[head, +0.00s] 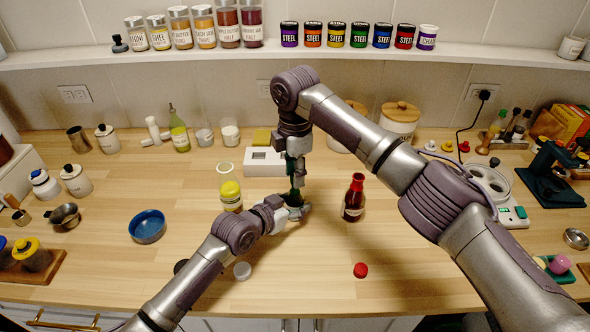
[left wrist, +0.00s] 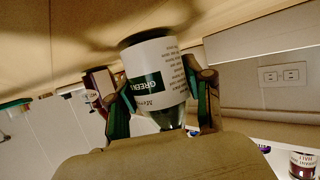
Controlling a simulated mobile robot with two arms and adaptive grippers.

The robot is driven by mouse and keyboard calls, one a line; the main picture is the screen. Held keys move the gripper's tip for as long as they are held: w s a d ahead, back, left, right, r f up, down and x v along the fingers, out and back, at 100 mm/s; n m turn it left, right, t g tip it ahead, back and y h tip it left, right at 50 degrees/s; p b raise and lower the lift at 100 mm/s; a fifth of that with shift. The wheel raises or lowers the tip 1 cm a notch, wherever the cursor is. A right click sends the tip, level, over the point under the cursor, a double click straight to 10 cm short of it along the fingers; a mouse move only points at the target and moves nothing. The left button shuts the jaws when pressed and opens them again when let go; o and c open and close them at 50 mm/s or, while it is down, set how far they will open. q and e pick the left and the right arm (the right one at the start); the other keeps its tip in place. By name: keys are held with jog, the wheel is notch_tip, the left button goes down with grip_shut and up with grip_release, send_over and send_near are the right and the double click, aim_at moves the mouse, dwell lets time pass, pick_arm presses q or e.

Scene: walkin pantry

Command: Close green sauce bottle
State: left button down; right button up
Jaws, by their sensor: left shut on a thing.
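The green sauce bottle (head: 294,198) stands on the wooden counter, mostly hidden between my two grippers. In the left wrist view its white label with a green band (left wrist: 153,75) is plain, with the dark base above and the narrow end below. My right gripper (head: 296,172) points straight down over the bottle's top. Its fingertips are too small to read, and the bottle's mouth and cap are hidden there.
A red sauce bottle (head: 354,198) stands to the right and a yellow-filled bottle (head: 231,194) to the left. A white box (head: 264,168) is behind.

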grip_shut()
jog(key=m, duration=0.9)
jog(key=shift+a, duration=0.1)
jog(key=m, duration=0.5)
jog(key=shift+m, duration=0.3)
jog(key=m, duration=0.4)
jog(key=shift+o, duration=2.2)
grip_release()
